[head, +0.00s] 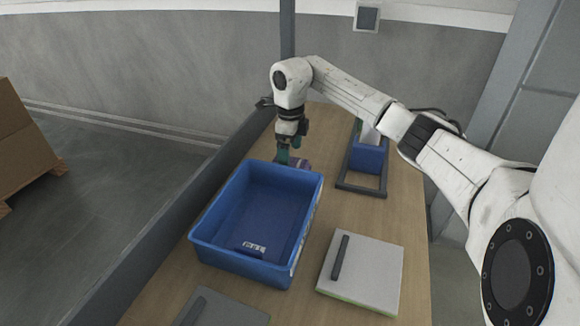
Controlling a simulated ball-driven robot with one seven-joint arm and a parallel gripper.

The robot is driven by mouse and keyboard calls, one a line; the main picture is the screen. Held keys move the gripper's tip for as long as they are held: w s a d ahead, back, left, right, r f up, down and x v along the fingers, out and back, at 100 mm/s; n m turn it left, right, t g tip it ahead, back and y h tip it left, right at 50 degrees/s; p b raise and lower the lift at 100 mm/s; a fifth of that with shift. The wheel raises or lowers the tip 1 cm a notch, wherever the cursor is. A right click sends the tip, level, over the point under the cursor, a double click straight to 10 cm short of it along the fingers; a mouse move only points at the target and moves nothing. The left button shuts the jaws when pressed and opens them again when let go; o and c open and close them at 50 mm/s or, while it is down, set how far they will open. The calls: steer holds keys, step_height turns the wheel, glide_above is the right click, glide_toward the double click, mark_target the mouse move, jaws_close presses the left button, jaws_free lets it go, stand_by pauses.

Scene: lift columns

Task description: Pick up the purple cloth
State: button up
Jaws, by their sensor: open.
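A small purple cloth (303,163) lies on the wooden table just behind the far rim of the blue crate. Only part of it shows; the crate and my gripper hide the rest. My gripper (284,158) points down from above at the cloth's left side, with its teal fingers close to it. The jaws are open. I cannot tell whether the fingers touch the cloth.
An empty-looking blue crate (206,229) stands in front of my gripper. A white flat box with a dark handle (375,279) lies at the right, and a dark-framed holder with a blue bin (367,158) stands behind it. A grey rail (178,212) borders the table's left.

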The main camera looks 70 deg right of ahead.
mark_target(291, 163)
steer(key=shift+f, duration=1.65)
steer(key=c, duration=1.1)
steer(key=shift+r, duration=0.1)
steer(key=shift+r, duration=0.6)
steer(key=s+r, duration=0.1)
steer(key=r, duration=0.1)
steer(key=s+a+r, duration=0.1)
steer(key=r, duration=0.1)
steer(key=s+a+r, duration=0.1)
steer(key=r, duration=0.1)
steer(key=shift+s+r+b, duration=0.35)
steer(key=shift+b, duration=0.05)
steer(key=s+a+r+b, duration=0.1)
steer(key=s+a+r, duration=0.4)
steer(key=s, duration=0.3)
steer(key=shift+a, duration=0.35)
steer(key=shift+s, duration=0.1)
